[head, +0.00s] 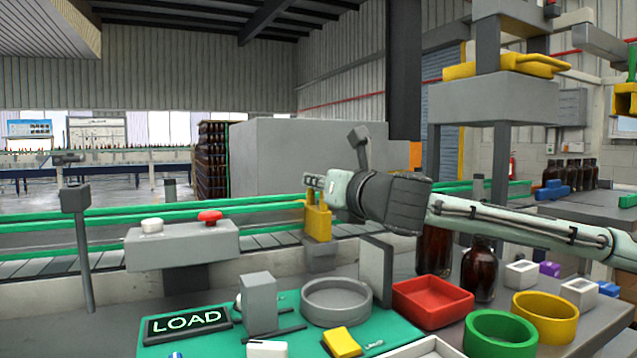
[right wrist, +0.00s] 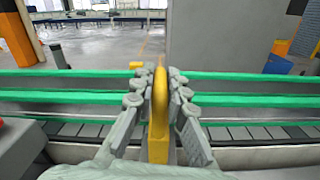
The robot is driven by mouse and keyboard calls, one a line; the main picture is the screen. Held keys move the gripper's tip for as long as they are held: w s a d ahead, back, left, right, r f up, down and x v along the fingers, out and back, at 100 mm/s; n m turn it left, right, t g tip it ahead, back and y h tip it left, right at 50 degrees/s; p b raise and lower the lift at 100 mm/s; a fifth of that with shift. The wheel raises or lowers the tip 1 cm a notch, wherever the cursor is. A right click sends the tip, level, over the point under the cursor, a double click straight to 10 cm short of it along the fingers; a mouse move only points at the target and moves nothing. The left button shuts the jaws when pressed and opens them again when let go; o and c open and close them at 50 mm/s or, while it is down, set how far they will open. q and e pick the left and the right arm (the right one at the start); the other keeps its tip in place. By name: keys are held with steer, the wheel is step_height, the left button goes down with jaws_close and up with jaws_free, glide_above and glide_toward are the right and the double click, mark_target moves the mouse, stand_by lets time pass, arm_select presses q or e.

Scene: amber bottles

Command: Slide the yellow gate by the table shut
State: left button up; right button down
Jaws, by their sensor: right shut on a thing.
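The yellow gate (head: 318,222) stands upright at the near side of the conveyor, beyond the table. My right gripper (head: 313,184) reaches it from the right, and its fingers are at the top of the gate. In the right wrist view, my right gripper (right wrist: 158,90) has its two fingers on either side of the yellow gate (right wrist: 158,120), shut on its upright plate. The gate's lower part is partly hidden by a grey block. My left gripper is not in view.
The conveyor (head: 130,218) with green rails runs behind the table. A grey box (head: 182,245) with a red button stands left of the gate. The table (head: 400,286) holds a LOAD sign (head: 187,323), a red tray (head: 433,299), rings and amber bottles (head: 480,268).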

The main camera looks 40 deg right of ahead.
steer(key=c, duration=1.5)
jaws_free()
steer(key=shift+w, duration=0.2)
steer(key=shift+c, duration=0.2)
steer(key=shift+s, duration=0.1)
steer(key=v, duration=0.7)
steer(key=shift+s, duration=0.2)
